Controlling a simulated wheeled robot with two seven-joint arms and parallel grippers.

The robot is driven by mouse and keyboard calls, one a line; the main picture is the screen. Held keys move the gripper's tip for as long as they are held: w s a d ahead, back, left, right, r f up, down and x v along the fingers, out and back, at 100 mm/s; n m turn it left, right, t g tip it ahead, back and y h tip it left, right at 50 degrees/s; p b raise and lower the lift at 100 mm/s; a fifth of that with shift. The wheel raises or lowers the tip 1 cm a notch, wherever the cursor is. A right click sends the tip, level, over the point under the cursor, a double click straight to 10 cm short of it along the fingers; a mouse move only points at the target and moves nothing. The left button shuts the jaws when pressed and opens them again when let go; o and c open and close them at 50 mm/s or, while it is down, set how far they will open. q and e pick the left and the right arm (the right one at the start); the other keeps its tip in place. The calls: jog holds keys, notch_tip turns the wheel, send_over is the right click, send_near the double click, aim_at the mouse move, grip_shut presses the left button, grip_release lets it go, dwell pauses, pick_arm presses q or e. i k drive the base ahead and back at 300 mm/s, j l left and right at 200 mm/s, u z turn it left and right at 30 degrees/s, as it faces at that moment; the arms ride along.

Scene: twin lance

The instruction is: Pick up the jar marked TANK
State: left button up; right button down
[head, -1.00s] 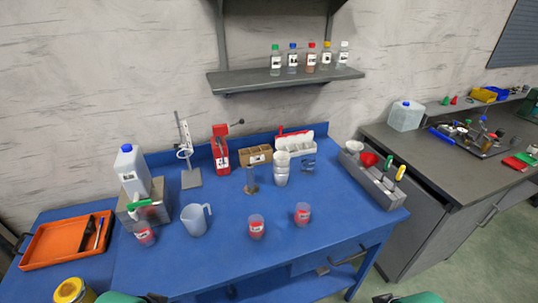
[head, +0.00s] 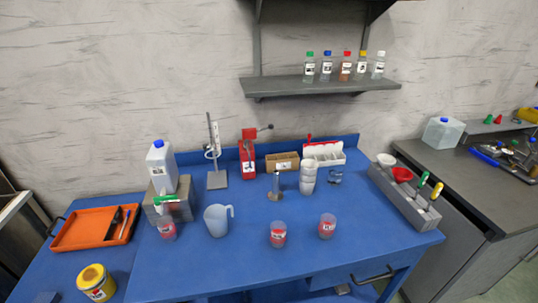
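Three clear jars with red contents and small white labels stand upright on the blue workbench (head: 240,262). The left jar (head: 167,230) is in front of the grey stand under the white canister. The middle jar (head: 278,235) and the right jar (head: 327,227) stand near the bench's front edge, apart from each other. The label lettering is too small to read, so I cannot tell which is marked TANK. Neither of my grippers shows in the head view.
A clear jug (head: 217,221) stands between the left and middle jars. Stacked cups (head: 308,178) and a metal cylinder (head: 275,188) stand behind. An orange tray (head: 80,232) and yellow tub (head: 96,284) are left, a grey tool caddy (head: 405,201) right. A shelf (head: 310,86) holds several bottles.

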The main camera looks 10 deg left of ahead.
aim_at(168, 229)
jog(key=u, duration=1.2)
jog(key=j+z, duration=0.15)
jog(key=k+l, duration=0.05)
